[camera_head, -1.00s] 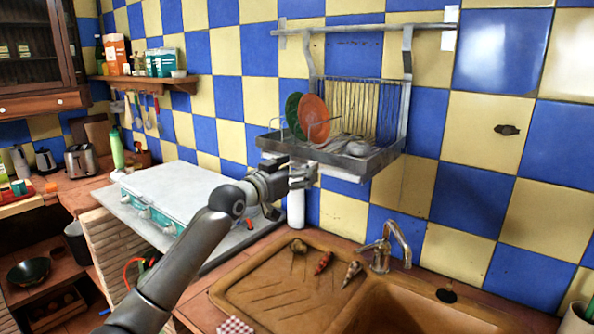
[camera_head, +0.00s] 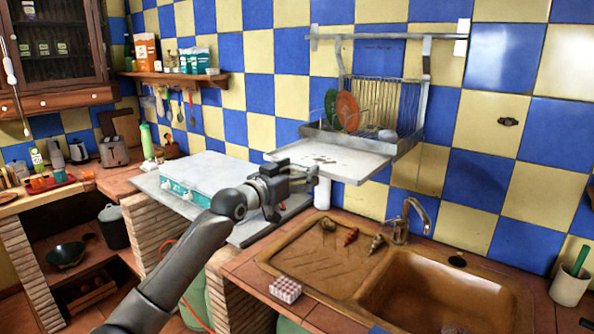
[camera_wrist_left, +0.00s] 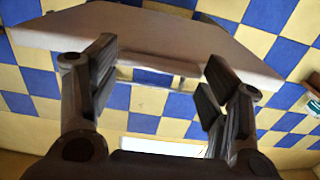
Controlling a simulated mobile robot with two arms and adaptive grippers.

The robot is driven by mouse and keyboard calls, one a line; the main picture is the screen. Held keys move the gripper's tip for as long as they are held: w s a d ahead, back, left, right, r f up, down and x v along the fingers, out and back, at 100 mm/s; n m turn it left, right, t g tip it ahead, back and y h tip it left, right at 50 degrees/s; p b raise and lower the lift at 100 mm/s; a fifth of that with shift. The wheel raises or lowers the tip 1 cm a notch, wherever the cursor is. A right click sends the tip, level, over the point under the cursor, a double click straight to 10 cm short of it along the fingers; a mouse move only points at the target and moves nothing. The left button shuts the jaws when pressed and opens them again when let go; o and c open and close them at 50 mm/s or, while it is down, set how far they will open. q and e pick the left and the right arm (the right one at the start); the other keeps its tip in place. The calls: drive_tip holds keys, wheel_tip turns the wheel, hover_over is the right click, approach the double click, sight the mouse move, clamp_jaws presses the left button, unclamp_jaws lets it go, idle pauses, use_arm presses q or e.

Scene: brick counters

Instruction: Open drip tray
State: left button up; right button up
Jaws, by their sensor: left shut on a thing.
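The drip tray (camera_head: 350,168) is a pale flat slab under the wall-hung dish rack (camera_head: 400,108). It sticks out from below the rack toward me, over the sink's drainboard. My left gripper (camera_head: 311,178) is at its front edge, shut on it. In the left wrist view the tray (camera_wrist_left: 205,48) spans the upper part, with my left gripper's fingers (camera_wrist_left: 160,85) on either side of a narrow piece at its edge. The exact contact is hard to see. My right gripper is in neither view now.
An orange plate (camera_head: 347,111) and a green plate stand in the rack. Below are the brown sink (camera_head: 430,290) with a faucet (camera_head: 408,220) and several small items on its drainboard.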

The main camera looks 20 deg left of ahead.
use_arm(q)
drive_tip(key=shift+s+r, duration=0.1)
drive_tip(key=shift+s, duration=0.15)
drive_tip(key=shift+w, duration=0.2)
drive_tip(key=o, duration=1.5)
drive_tip(key=shift+c, duration=0.2)
drive_tip(key=v, duration=1.2)
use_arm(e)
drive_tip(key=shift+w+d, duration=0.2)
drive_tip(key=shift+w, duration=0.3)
